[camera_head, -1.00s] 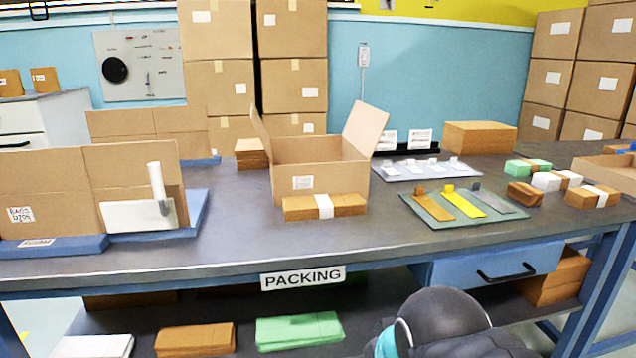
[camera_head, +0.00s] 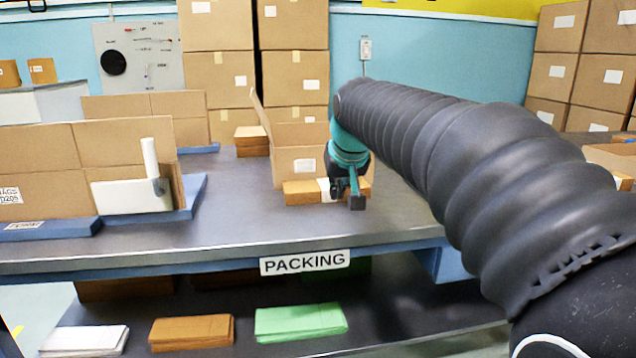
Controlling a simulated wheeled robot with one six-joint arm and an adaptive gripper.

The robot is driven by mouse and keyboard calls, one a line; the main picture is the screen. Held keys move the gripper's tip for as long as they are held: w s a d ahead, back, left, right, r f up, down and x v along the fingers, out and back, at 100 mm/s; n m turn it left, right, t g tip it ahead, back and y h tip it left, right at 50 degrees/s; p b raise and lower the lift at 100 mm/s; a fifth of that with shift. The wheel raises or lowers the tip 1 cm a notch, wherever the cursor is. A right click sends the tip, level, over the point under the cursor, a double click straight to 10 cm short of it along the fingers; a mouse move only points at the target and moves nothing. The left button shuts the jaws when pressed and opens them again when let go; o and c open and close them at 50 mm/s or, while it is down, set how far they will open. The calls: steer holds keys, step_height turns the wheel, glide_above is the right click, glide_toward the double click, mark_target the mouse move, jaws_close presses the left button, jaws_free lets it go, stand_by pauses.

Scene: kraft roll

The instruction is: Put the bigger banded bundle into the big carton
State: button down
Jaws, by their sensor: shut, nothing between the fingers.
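A brown bundle with a white band (camera_head: 302,193) lies on the bench, against the front of the open big carton (camera_head: 290,170). The carton's left flap stands up; its right side is hidden behind my arm. My gripper (camera_head: 350,198) is shut and empty. It points down at the right part of the bundle, covering some of it and of its band. I cannot tell whether it touches the bundle. Other, smaller banded bundles at the right of the bench are hidden by my arm.
Left, folded cartons and a white dispenser (camera_head: 130,196) stand on blue trays. A small brown stack (camera_head: 251,142) sits behind the carton's left. The bench top (camera_head: 232,215) is clear left of the bundle. A lower shelf holds brown, green (camera_head: 300,321) and white stacks.

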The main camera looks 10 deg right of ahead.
mark_target(325, 182)
steer(key=w+p, duration=0.1)
steer(key=w, duration=1)
steer(key=shift+w+p, duration=0.15)
steer(key=shift+p, duration=0.25)
steer(key=shift+w+f, duration=0.1)
steer(key=shift+f, duration=0.2)
steer(key=shift+f+b, duration=0.3)
steer(key=shift+f, duration=0.25)
steer(key=shift+f, duration=0.1)
